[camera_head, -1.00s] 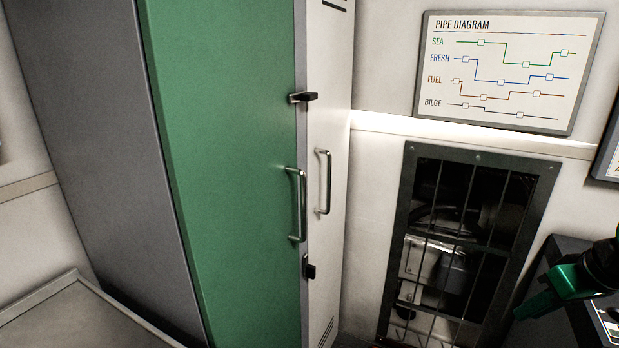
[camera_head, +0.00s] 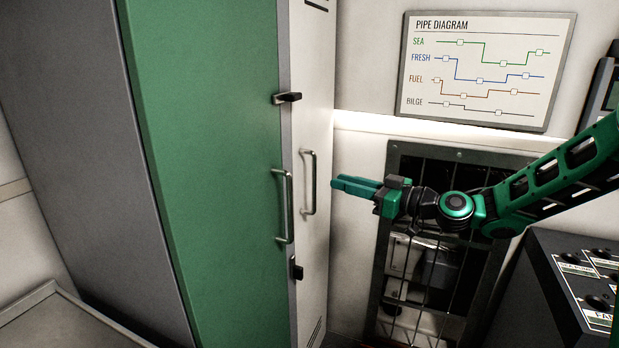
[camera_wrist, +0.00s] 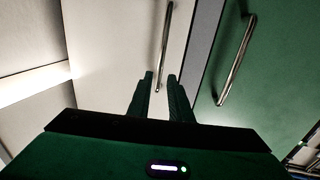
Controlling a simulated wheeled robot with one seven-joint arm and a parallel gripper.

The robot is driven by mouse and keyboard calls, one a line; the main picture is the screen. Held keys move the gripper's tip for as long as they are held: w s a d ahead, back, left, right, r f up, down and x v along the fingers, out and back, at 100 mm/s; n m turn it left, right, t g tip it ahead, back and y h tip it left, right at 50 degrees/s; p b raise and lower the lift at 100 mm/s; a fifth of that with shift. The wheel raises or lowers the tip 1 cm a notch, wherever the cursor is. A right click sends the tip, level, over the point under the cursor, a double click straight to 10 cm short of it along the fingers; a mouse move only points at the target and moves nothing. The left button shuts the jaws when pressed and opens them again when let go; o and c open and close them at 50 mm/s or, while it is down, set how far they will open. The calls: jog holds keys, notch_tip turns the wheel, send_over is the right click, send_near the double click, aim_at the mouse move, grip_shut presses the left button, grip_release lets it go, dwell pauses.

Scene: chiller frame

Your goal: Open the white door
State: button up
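The white door (camera_head: 316,245) is a narrow upright panel seen at a steep angle beside the green door in the head view; it shows face-on in the wrist view (camera_wrist: 115,50). It looks shut. Its vertical metal bar handle (camera_head: 303,182) also shows in the wrist view (camera_wrist: 164,40). My gripper (camera_head: 335,183) is just right of this handle in the head view, at about its mid to lower height. In the wrist view its two dark fingers (camera_wrist: 160,78) stand apart, with the handle's lower end in line with the gap. Nothing is visibly held.
The green door (camera_head: 215,170) has its own bar handle (camera_head: 285,206) and black latches close by. A barred dark opening (camera_head: 425,290) lies behind my arm, under the pipe diagram board (camera_head: 485,70). A control console (camera_head: 570,270) stands at the lower right.

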jog(key=x, duration=0.9)
jog(key=shift+w+a, duration=0.2)
jog(key=shift+a, duration=0.05)
grip_shut()
